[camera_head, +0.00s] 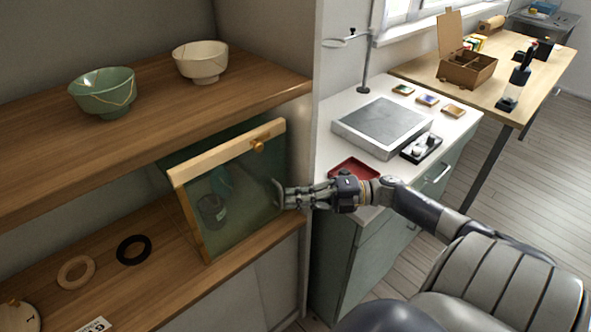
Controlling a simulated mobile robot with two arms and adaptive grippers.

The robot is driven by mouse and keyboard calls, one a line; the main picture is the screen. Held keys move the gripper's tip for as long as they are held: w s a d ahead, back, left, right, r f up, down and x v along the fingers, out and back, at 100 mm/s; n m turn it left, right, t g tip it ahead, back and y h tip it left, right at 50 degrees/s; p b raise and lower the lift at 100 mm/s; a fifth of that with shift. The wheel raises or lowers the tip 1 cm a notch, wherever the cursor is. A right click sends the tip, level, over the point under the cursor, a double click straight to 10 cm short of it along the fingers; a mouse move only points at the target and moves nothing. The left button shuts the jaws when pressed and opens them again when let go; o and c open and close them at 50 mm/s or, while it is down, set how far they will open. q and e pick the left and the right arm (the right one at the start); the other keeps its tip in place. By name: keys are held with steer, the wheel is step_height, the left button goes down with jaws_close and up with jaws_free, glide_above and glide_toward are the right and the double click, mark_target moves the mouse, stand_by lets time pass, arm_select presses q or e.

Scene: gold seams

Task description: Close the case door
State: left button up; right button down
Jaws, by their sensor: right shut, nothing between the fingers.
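The case door (232,136) is a glass pane in a pale wooden frame with a round brass knob near its top right corner. It stands partly open and angled at the lower shelf of the case. A dark jar-like object (212,209) shows through the glass. My right gripper (280,194) is shut and empty at the right side of the door, below the knob. I cannot tell whether its fingertips touch the door. My left gripper is not in view.
A green bowl (103,92) and a cream bowl (201,61) with gold seams stand on the upper shelf (150,110). A white counter with a red tray (354,168) is to the right.

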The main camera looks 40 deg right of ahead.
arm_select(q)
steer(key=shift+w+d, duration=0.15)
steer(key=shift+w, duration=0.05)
arm_select(e)
steer(key=v, duration=1.2)
